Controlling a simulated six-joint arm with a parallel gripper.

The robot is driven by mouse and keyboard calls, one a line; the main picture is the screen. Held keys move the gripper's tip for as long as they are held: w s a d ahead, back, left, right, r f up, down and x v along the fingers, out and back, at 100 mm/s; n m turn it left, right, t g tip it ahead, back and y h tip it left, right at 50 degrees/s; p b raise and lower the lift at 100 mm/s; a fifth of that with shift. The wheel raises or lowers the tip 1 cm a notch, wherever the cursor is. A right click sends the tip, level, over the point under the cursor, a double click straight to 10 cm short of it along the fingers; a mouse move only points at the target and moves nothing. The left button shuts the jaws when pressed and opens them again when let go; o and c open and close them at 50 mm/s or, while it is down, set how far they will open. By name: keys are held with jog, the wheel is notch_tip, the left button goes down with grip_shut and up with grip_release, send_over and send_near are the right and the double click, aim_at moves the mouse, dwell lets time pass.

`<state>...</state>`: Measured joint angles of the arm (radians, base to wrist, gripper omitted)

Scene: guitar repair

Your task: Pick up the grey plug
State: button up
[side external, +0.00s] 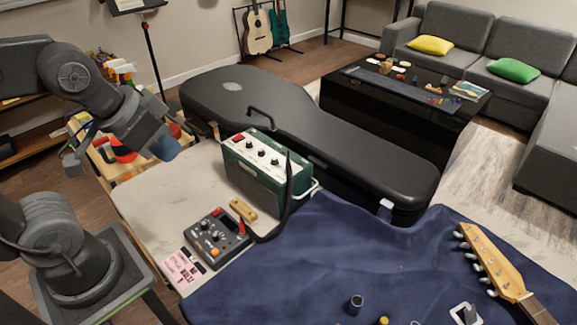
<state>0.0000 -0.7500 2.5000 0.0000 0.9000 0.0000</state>
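A small dark grey cylinder (356,303), which looks like the grey plug, stands on the blue cloth near the bottom edge of the side external view. It is too small to tell its exact shape. My gripper (165,148) hangs at the left of the view, above the pale worktop's back left part and left of the amplifier. It is far from the grey cylinder and does not touch it. Its fingers cannot be made out clearly, and nothing held shows.
A green amplifier (268,168) with a black cable stands beside a pedal (215,237). A black guitar case (330,140) lies behind. A guitar headstock (490,262) lies at the right. The blue cloth (290,270) is mostly clear left of the grey cylinder.

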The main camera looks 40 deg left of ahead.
jog(key=o, duration=0.7)
jog(key=n+g+y, duration=0.1)
jog(key=n+g, duration=0.3)
jog(key=n, duration=0.5)
send_over(288, 160)
jog(key=s+d, duration=0.1)
jog(key=s, duration=0.1)
notch_tip(288, 160, down, 6)
jog(key=f, duration=0.5)
jog(key=w+f, duration=0.1)
jog(key=f, duration=0.2)
jog(key=shift+a, duration=0.3)
jog(key=shift+w+a+f, duration=0.1)
jog(key=shift+w+f, duration=0.1)
jog(key=shift+f, duration=0.7)
jog(key=shift+w+a+f, duration=0.1)
jog(key=shift+w+f, duration=0.1)
jog(key=shift+f, duration=0.7)
jog(key=shift+w+a+f, duration=0.1)
jog(key=shift+w+f, duration=0.1)
jog(key=shift+f, duration=0.7)
